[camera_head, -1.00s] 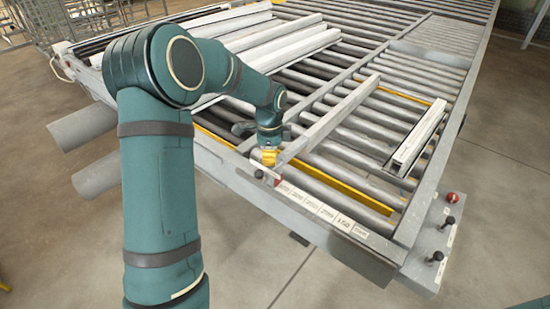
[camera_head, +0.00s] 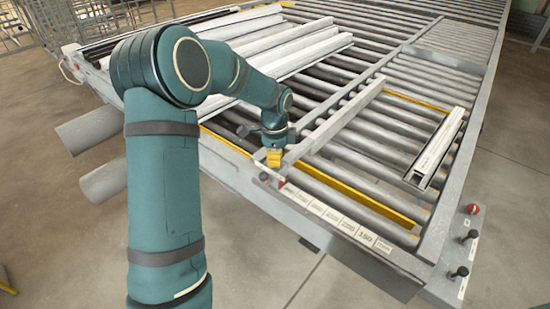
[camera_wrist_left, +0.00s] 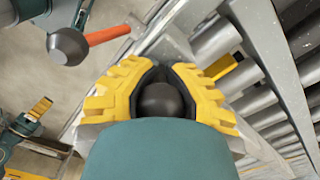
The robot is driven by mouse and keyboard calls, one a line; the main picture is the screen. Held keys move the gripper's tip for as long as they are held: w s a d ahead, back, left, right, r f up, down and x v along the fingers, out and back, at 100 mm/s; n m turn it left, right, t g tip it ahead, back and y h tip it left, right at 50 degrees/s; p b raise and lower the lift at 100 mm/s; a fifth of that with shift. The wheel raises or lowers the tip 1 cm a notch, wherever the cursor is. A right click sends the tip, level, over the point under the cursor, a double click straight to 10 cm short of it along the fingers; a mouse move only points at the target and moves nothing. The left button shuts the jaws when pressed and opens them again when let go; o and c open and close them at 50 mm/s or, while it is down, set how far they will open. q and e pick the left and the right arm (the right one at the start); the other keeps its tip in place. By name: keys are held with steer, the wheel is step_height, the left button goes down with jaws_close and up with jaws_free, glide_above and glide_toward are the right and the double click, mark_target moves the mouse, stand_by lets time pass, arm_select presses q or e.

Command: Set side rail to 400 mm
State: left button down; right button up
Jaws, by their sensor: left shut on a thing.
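The side rail (camera_head: 345,115) is a long grey bar lying across the rollers. My left gripper (camera_head: 273,158) is at its front end, above the table's front beam. In the left wrist view its yellow fingers (camera_wrist_left: 160,85) are shut around a round black knob (camera_wrist_left: 160,103). A lever with an orange-red handle (camera_wrist_left: 110,35) and black ball (camera_wrist_left: 68,46) is beside it. The white scale strip (camera_head: 340,220) runs right from below the gripper; only 150 is fairly legible. A teal and yellow part, seemingly my right gripper (camera_wrist_left: 38,110), shows at the left wrist view's edge, its state unclear.
A light profile (camera_head: 438,145) lies on the rollers to the right of the rail. Several long white profiles (camera_head: 270,45) lie at the back left. A red button (camera_head: 473,209) and black knobs (camera_head: 460,272) are at the front right corner. Rollers between rail and profile are clear.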

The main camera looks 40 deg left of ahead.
arm_select(q)
steer(key=shift+a+r, duration=0.2)
steer(key=shift+a, duration=0.15)
steer(key=c, duration=0.9)
jaws_free()
steer(key=shift+o, duration=0.2)
steer(key=shift+a+f, duration=0.1)
steer(key=shift+a, duration=0.05)
steer(key=shift+d, duration=0.2)
steer(key=shift+r, duration=0.3)
step_height(320, 180, up, 12)
steer(key=shift+a+f, duration=0.15)
steer(key=shift+f, duration=0.1)
steer(key=shift+s+f, duration=0.1)
